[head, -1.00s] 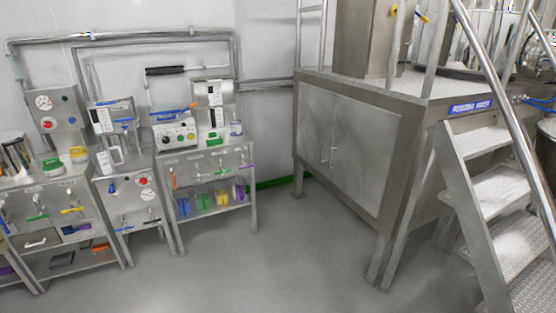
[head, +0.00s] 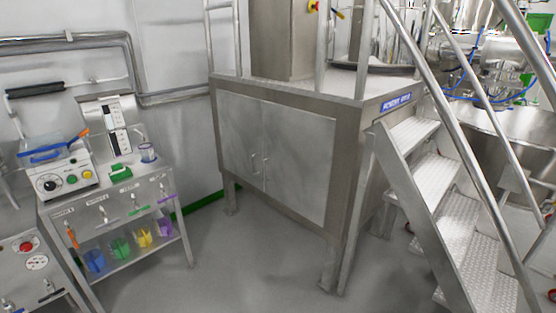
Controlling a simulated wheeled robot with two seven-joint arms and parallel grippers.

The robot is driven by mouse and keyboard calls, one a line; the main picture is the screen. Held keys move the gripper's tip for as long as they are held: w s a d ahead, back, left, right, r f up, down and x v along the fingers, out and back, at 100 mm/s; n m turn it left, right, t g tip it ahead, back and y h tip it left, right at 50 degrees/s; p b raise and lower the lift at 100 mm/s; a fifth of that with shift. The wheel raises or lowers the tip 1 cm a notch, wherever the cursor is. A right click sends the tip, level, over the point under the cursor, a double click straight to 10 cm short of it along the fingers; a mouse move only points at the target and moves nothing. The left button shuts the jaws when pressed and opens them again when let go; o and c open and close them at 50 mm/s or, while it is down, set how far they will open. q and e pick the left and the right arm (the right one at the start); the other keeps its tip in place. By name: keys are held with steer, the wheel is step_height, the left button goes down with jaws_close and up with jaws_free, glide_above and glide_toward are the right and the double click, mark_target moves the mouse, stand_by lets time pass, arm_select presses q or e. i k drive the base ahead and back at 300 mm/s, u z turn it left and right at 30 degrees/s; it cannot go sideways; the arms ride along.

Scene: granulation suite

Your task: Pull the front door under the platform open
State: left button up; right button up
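The steel platform (head: 345,130) stands in the middle of the head view on legs. Its front face has two flat grey door panels, a left door (head: 238,130) and a right door (head: 298,165), both closed flush with the frame. Two thin upright handles (head: 260,168) sit side by side at the seam between them. Neither of my grippers shows in the head view, and nothing is seen touching the doors.
A metal staircase (head: 440,190) with handrails rises at the platform's right. A steel bench (head: 110,205) with instruments and coloured scoops stands at the left. Grey floor (head: 235,265) lies open before the doors. Pipes (head: 60,42) run along the back wall.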

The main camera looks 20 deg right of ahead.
mark_target(298, 145)
steer(key=z, duration=0.75)
steer(key=i, duration=2)
steer(key=z, duration=1.1)
steer(key=i, duration=0.25)
steer(key=u, duration=0.05)
